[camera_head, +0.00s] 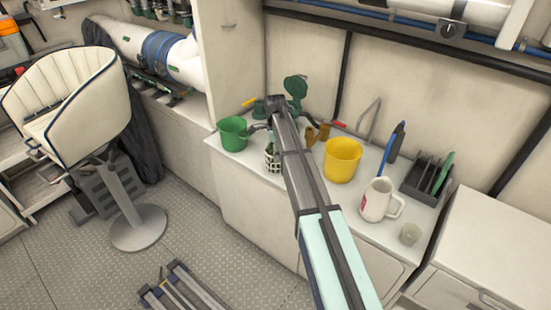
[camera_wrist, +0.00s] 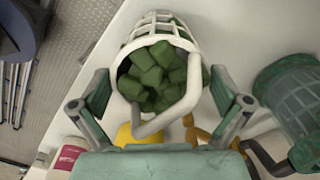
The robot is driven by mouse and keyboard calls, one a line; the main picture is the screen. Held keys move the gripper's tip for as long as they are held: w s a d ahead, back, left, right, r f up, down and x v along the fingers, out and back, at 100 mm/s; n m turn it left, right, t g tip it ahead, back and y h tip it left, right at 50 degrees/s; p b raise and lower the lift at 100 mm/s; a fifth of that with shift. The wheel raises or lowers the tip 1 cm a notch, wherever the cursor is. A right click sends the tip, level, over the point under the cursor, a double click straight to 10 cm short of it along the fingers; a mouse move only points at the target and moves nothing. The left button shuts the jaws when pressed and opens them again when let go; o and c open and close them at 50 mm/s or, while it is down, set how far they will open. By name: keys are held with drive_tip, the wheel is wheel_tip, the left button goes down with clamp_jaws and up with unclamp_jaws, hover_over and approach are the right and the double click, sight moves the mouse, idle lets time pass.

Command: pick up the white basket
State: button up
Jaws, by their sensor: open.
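The white basket (camera_wrist: 190,28) has open lattice sides, a white handle (camera_wrist: 178,112) and dark green chunks inside. It shows in the middle of the wrist view, its open top facing the camera. In the head view the basket (camera_head: 272,160) stands on the counter between the green and yellow buckets, partly hidden by my arm. My gripper (camera_wrist: 160,88) is open, one finger to each side of the basket in the wrist view. I cannot tell whether the fingers touch it. In the head view my arm mostly hides the gripper.
A green bucket (camera_head: 233,134) is left of the basket and a yellow bucket (camera_head: 342,160) right. A white mug (camera_head: 378,200), small cup (camera_head: 410,234) and dark rack (camera_head: 422,182) stand farther right. A green lidded container (camera_wrist: 290,95) is close to the right finger.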

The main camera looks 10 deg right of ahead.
drive_tip(key=shift+f, duration=0.85)
drive_tip(key=c, duration=0.8)
drive_tip(key=shift+c, duration=0.3)
drive_tip(key=shift+r, duration=0.15)
